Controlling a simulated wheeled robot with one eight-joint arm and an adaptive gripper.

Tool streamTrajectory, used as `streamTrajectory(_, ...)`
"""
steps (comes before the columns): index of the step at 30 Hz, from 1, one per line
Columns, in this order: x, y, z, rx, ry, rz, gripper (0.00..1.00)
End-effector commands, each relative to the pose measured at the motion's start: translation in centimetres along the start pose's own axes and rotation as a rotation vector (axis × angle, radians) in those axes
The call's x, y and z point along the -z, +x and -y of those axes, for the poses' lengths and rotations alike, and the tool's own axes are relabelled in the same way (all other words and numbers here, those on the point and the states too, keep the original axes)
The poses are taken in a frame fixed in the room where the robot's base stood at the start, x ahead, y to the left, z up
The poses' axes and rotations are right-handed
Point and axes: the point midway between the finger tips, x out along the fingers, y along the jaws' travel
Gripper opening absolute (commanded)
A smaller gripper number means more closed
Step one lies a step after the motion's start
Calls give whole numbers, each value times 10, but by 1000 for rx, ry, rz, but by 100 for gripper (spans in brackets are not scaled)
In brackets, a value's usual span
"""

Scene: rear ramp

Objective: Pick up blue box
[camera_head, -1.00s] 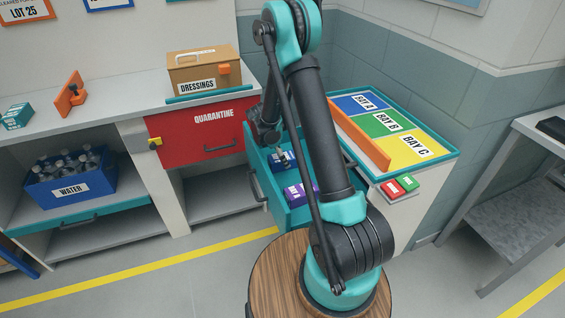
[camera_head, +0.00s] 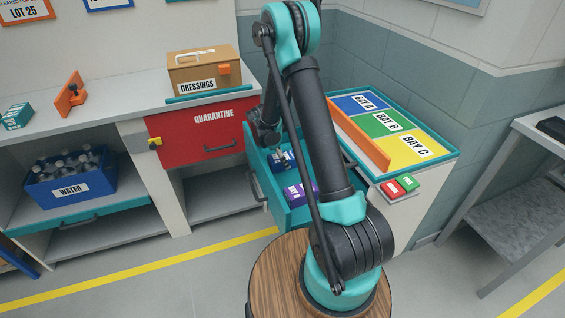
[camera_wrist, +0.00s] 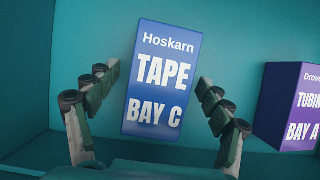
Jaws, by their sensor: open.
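The blue box (camera_wrist: 163,80) lies in the teal drawer, its face reading "Hoskarn TAPE BAY C" in the wrist view. It is slightly tilted in that picture. My gripper (camera_wrist: 158,78) is open, with one finger on each side of the box and a gap showing on both sides. In the head view the blue box (camera_head: 283,160) is small and partly covered by my gripper, inside the open drawer (camera_head: 293,218). A purple box (camera_wrist: 291,110) reading "BAY A" stands to the right in the wrist view.
The purple box (camera_head: 300,193) is nearer the drawer's front in the head view. A tray with Bay A, Bay B and Bay C (camera_head: 412,148) sits on the counter to the right, with an orange divider (camera_head: 360,138). The red quarantine drawer (camera_head: 200,140) is shut.

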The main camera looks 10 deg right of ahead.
Motion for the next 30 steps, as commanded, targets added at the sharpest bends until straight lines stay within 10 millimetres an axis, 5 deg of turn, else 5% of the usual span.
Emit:
streamTrajectory(15,0,0,0,0,0,0,22)
streamTrajectory(30,-5,-12,0,0,0,0,20)
